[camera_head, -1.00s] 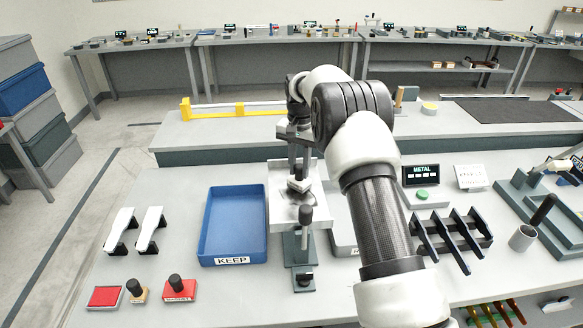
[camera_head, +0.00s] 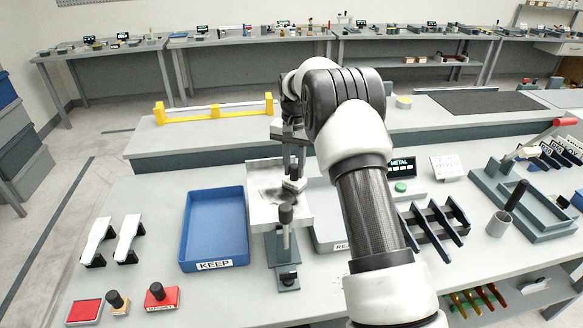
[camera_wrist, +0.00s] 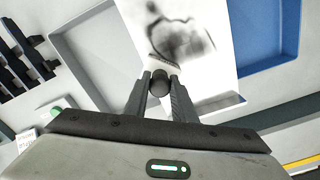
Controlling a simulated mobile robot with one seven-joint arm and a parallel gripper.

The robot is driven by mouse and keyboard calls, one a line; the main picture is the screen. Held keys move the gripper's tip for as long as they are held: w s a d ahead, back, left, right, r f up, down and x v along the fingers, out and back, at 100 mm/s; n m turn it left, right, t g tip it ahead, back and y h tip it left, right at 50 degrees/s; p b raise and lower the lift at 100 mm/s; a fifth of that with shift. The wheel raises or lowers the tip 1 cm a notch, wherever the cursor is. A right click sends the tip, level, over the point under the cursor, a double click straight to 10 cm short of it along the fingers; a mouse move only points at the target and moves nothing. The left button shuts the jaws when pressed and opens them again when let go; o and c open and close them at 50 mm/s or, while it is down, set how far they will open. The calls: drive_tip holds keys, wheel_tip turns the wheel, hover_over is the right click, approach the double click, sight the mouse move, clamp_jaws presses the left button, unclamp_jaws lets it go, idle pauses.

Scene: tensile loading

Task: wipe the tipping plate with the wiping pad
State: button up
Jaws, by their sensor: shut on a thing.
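The tipping plate (camera_head: 266,207) is a pale square plate with dark smudges, between the blue KEEP tray and a grey tray. In the wrist view the plate (camera_wrist: 205,75) shows a dark looping smear and a paler patch beside it. My gripper (camera_head: 293,176) is over the plate's right part. It is shut on the dark round knob of the wiping pad (camera_head: 294,186); in the wrist view the pad (camera_wrist: 163,62) lies just past my fingertips (camera_wrist: 159,84), at the smear's edge. I cannot tell whether it touches the plate.
The blue KEEP tray (camera_head: 184,226) stands left of the plate, and a grey tray (camera_head: 328,236), partly hidden by my arm, stands right. A dark slotted rack (camera_head: 436,222) stands further right.

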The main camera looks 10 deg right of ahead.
drive_tip(key=shift+s, duration=0.55)
drive_tip(key=shift+a+p, duration=0.5)
drive_tip(key=shift+a, duration=3.3)
drive_tip(key=shift+a+f+p, duration=0.1)
drive_tip(key=shift+a+p, duration=0.25)
drive_tip(key=shift+a, duration=1.85)
drive_tip(key=shift+s+f+b, duration=0.1)
drive_tip(key=shift+s+b, duration=0.3)
drive_tip(key=shift+s, duration=0.75)
drive_tip(key=shift+d+r, duration=0.2)
drive_tip(key=shift+d, duration=5.85)
drive_tip(key=shift+s+f+b, duration=0.1)
drive_tip(key=shift+s+b, duration=0.7)
drive_tip(key=shift+s, duration=0.35)
drive_tip(key=shift+a+p, duration=0.55)
drive_tip(key=shift+a, duration=5.55)
drive_tip(key=shift+s, duration=1.15)
drive_tip(key=shift+d+b, duration=0.35)
drive_tip(key=shift+d, duration=1.9)
